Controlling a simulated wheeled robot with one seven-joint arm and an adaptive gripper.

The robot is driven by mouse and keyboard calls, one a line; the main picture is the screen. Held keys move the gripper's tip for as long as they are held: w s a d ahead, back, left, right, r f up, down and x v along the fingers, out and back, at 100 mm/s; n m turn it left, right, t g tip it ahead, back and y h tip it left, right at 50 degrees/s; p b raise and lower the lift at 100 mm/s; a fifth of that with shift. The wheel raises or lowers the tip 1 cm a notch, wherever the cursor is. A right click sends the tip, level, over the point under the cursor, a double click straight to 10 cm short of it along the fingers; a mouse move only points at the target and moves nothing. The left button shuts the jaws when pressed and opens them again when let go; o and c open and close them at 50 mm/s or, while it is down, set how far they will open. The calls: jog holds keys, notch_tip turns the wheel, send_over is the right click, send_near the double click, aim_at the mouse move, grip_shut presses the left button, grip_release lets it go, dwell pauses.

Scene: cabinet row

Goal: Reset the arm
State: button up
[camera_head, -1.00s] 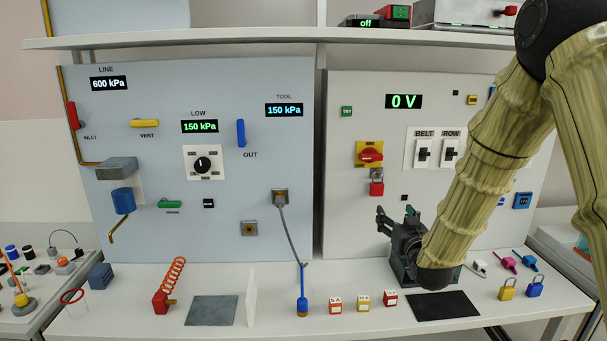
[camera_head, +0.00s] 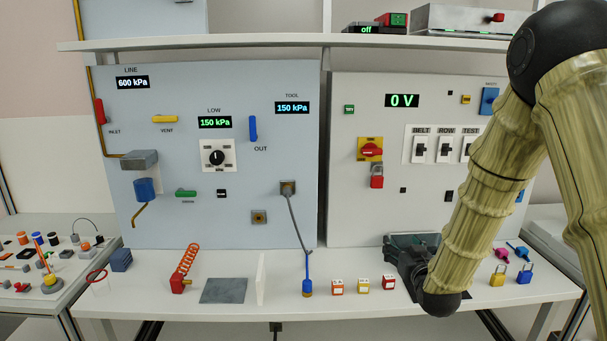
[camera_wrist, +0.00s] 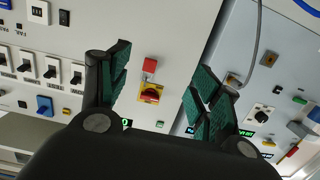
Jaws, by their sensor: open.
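My gripper (camera_head: 402,260) hangs low in front of the right panel (camera_head: 350,215) in the head view, partly hidden by my own arm and hard to part from a dark box behind it. In the wrist view my gripper (camera_wrist: 163,88) is open, with its two green-padded fingers apart and nothing between them. Beyond the fingers, the red rotary switch on its yellow plate (camera_wrist: 151,93) and a red padlock-like block (camera_wrist: 149,67) show on the panel, tilted in the picture.
Yellow (camera_head: 497,279) and blue (camera_head: 525,277) padlocks lie right of my arm. A blue-ended hose (camera_head: 307,287) hangs to the bench. A shelf (camera_head: 250,41) runs above the panels.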

jog(key=s+a+f+g, duration=0.1)
jog(key=s+f+g, duration=0.3)
jog(key=s+f, duration=0.9)
jog(key=s+a+f+g, duration=0.1)
jog(key=s+f+g, duration=0.3)
jog(key=s+f, duration=0.9)
jog(key=s+f+g, duration=0.2)
jog(key=s+f, duration=0.3)
jog(key=s, duration=0.3)
jog(key=s+a+f+g+p, duration=0.1)
jog(key=s+f+g, duration=0.2)
jog(key=s, duration=0.6)
jog(key=s+a+f+g, duration=0.1)
jog(key=s+f+g, duration=0.2)
jog(key=s+f, duration=0.4)
jog(key=shift+s+f+m, duration=0.2)
jog(key=shift+s+m, duration=0.2)
jog(key=shift+s, duration=0.45)
jog(key=shift+a+h, duration=0.1)
jog(key=shift+h, duration=0.2)
